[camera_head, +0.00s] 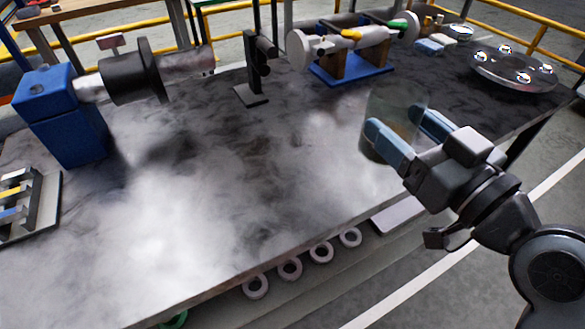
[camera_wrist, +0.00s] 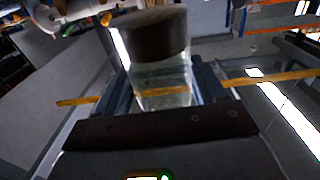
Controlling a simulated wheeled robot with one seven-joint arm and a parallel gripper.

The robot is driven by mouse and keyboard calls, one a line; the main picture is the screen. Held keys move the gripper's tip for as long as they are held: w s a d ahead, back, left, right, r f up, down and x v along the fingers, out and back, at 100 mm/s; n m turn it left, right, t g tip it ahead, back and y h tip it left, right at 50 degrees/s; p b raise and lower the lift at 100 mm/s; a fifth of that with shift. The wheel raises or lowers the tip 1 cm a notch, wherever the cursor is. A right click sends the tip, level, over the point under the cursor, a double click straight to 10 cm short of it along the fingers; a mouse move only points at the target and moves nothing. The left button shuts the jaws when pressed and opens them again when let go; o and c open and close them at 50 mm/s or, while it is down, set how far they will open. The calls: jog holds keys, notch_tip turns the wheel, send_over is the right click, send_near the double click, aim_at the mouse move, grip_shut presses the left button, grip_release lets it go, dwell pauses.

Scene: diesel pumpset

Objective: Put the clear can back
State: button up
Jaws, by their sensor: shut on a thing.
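The clear can (camera_head: 388,112) is a see-through cylinder above the right part of the dark, shiny bench top (camera_head: 230,190). My gripper (camera_head: 402,128) is shut on it, with one blue-grey finger on each side. In the wrist view the can (camera_wrist: 165,80) is between the fingers and shows a dark brown band near its top. Whether its base touches the bench is not clear. In the head view its lower part is partly hidden by the near finger.
A round metal plate with shiny balls (camera_head: 513,72) stands at the back right. A blue-based assembly (camera_head: 350,70) and a black stand (camera_head: 252,95) are at the back. A blue block with a shaft (camera_head: 65,115) is at left. Pale rings (camera_head: 290,268) line the front edge. The bench's middle is clear.

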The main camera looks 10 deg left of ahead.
jog(key=shift+s+a+r, duration=0.3)
jog(key=shift+a, duration=0.05)
jog(key=shift+s+d+p, duration=0.15)
jog(key=shift+s+p, duration=0.15)
jog(key=shift+s, duration=0.15)
jog(key=shift+a+f, duration=0.1)
jog(key=shift+a, duration=0.1)
jog(key=shift+w+a+f+p, duration=0.15)
jog(key=shift+w+a+f, duration=0.3)
jog(key=shift+a+f, duration=1.35)
jog(key=shift+w+a+f+p, duration=0.2)
jog(key=shift+w+a+f, duration=0.3)
jog(key=shift+a+f, duration=1.35)
jog(key=shift+w+a+f+p, duration=0.15)
jog(key=shift+w+a+f, duration=0.3)
jog(key=shift+a+f, duration=1.35)
jog(key=shift+f, duration=0.2)
jog(key=o, duration=1.5)
jog(key=shift+r, duration=0.1)
jog(key=shift+o, duration=0.2)
jog(key=shift+r, duration=0.1)
